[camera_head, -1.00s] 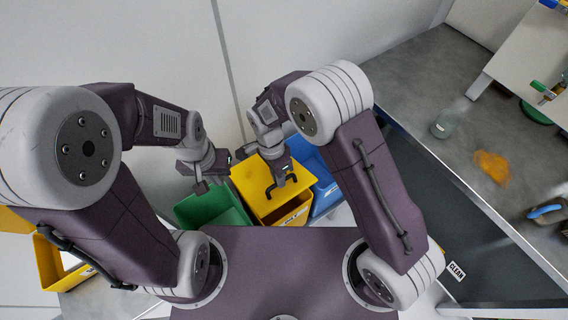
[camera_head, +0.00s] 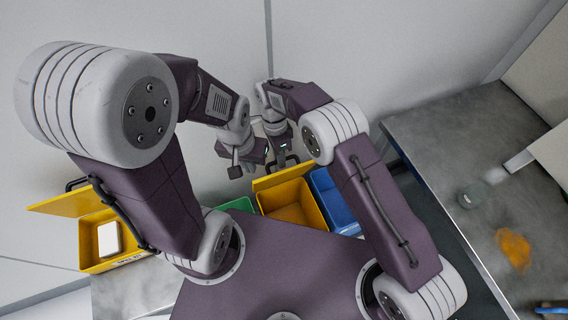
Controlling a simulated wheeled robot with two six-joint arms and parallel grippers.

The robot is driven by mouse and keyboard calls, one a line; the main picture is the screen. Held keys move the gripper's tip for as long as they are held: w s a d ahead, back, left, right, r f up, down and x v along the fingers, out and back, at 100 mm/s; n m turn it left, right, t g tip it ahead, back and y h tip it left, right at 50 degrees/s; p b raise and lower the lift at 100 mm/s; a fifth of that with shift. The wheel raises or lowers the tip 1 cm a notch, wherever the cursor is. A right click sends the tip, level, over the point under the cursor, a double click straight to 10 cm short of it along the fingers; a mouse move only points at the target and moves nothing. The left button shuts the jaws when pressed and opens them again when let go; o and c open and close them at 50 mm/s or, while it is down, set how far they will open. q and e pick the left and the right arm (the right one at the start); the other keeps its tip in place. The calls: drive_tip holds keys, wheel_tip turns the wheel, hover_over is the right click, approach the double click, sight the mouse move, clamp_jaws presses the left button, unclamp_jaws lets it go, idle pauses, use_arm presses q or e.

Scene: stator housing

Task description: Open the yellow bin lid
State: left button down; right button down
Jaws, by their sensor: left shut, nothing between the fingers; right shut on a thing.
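The yellow bin (camera_head: 297,207) stands in the middle, in front of my body, between a green and a blue bin. Its lid (camera_head: 275,178) is tilted up at the far edge, and the bin's inside shows. The dark lid handle (camera_head: 290,158) is at the lid's upper edge. My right gripper (camera_head: 283,150) is shut on this handle; its fingertips are small and partly hidden. My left gripper (camera_head: 246,164) is shut and empty, just left of the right gripper, above the green bin.
The green bin (camera_head: 238,204) is mostly hidden by my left arm and body. The blue bin (camera_head: 334,203) is open on the right. Another yellow bin (camera_head: 92,254) with a raised lid holds a white item at the left. A grey workbench (camera_head: 440,140) stands on the right; a wall is behind.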

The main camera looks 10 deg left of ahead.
use_arm(q)
drive_tip(key=shift+w+a+r, duration=0.1)
drive_tip(key=shift+w+a, duration=0.1)
drive_tip(key=shift+w, duration=0.15)
use_arm(e)
drive_tip(key=shift+w+a+f, duration=0.1)
drive_tip(key=shift+w+a, duration=0.3)
drive_tip(key=shift+w, duration=0.15)
drive_tip(key=c, duration=1.7)
unclamp_jaws()
use_arm(q)
drive_tip(key=shift+w+a, duration=0.15)
drive_tip(key=shift+w, duration=0.05)
use_arm(e)
drive_tip(key=shift+o, duration=0.8)
drive_tip(key=shift+w+a, duration=0.1)
drive_tip(key=shift+w, duration=0.1)
